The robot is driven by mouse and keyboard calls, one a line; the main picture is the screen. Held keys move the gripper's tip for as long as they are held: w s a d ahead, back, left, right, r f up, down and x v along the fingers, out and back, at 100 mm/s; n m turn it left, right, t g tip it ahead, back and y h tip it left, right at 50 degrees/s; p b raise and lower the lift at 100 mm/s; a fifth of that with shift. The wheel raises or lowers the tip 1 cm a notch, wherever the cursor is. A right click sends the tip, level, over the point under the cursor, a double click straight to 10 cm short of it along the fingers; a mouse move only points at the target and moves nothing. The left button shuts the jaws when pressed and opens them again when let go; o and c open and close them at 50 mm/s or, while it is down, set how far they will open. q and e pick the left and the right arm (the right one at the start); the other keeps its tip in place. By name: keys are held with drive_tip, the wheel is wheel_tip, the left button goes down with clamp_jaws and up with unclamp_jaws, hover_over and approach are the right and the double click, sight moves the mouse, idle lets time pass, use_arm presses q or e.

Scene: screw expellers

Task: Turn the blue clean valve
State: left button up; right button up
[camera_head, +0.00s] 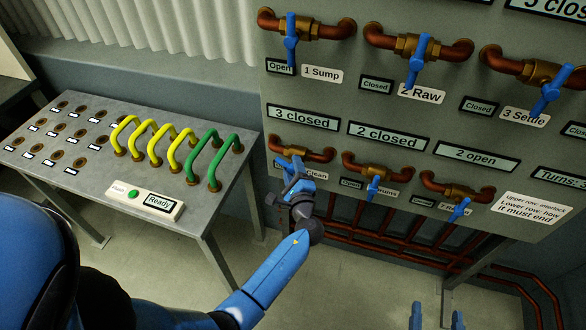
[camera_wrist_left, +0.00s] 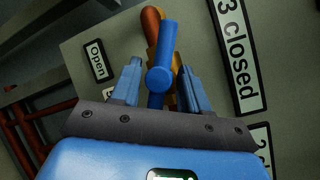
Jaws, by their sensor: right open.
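The blue clean valve handle (camera_wrist_left: 160,62) shows in the left wrist view, on a brass body with copper pipe behind it. In the head view, the clean valve (camera_head: 294,151) is the leftmost in the panel's lower row, and its handle is largely hidden by my gripper. My left gripper (camera_head: 297,182) is at this valve. In the wrist view, its two blue fingers (camera_wrist_left: 157,88) are apart, one on each side of the handle, with some gap at the tips. My right gripper (camera_head: 437,318) shows only as two separated blue fingertips at the bottom edge.
The grey panel (camera_head: 400,108) carries more blue-handled valves, including the lower-row neighbour (camera_head: 374,188), and state displays such as "3 closed" (camera_head: 303,117). A metal bench (camera_head: 222,170) with yellow and green hoses stands left. Copper pipes (camera_head: 390,250) run below the panel.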

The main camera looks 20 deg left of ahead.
use_arm(q)
clamp_jaws()
drive_tip(key=n+g+h+p, duration=0.1)
drive_tip(key=n+p, duration=0.1)
drive_tip(key=n, duration=0.1)
drive_tip(key=shift+r, duration=0.1)
drive_tip(key=shift+n+g+h+p, duration=0.35)
drive_tip(key=shift+n+g+h, duration=0.05)
drive_tip(key=shift+n, duration=0.2)
idle(0.5)
unclamp_jaws()
drive_tip(key=shift+s+d, duration=0.1)
